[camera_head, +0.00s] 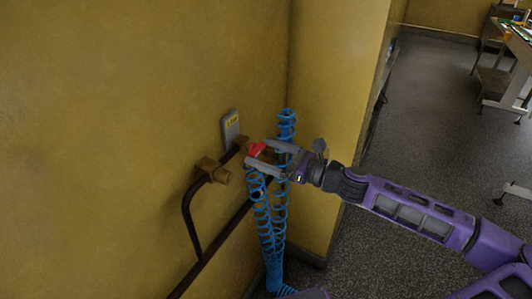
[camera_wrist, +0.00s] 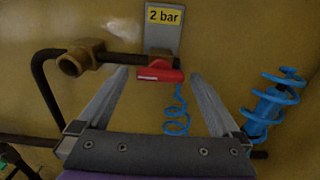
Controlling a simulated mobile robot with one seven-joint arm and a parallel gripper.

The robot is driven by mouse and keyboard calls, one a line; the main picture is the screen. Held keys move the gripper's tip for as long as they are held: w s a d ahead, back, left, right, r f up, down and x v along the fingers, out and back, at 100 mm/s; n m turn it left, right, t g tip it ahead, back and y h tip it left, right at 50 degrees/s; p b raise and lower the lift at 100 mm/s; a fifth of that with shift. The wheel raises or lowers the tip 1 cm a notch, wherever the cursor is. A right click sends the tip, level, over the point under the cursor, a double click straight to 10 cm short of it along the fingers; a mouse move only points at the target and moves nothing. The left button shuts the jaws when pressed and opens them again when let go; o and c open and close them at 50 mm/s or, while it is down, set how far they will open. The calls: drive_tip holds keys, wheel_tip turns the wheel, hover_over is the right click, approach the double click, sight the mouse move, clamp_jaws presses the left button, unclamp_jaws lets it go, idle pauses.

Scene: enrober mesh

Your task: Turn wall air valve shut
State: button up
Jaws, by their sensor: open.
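The valve's red handle (camera_head: 256,149) is on the dark pipe on the yellow wall, below a grey plate. In the wrist view the red handle (camera_wrist: 160,75) lies crosswise, at the right end of the short pipe run. My gripper (camera_head: 260,153) is at the handle, and its jaws are open. In the wrist view the fingertips of my gripper (camera_wrist: 158,77) are on either side of the handle, with a small gap showing at each side. I cannot tell how deep the handle sits between them. The valve body is mostly hidden behind the handle.
A plate (camera_wrist: 163,15) reading "2 bar" is above the handle. A brass fitting (camera_head: 211,170) joins the dark pipe (camera_head: 188,215) to the left. A coiled blue hose (camera_head: 270,225) hangs close beside and below my gripper. A wall corner stands just right.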

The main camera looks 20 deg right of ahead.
drive_tip(key=c, duration=1.3)
drive_tip(key=shift+n, duration=0.4)
drive_tip(key=n+p, duration=0.1)
drive_tip(key=n, duration=0.2)
drive_tip(key=shift+n, duration=0.4)
drive_tip(key=n, duration=0.4)
drive_tip(key=shift+f, duration=0.1)
drive_tip(key=n+b, duration=0.1)
drive_tip(key=n, duration=0.4)
drive_tip(key=n+b, duration=0.2)
drive_tip(key=n, duration=0.2)
drive_tip(key=shift+n, duration=0.3)
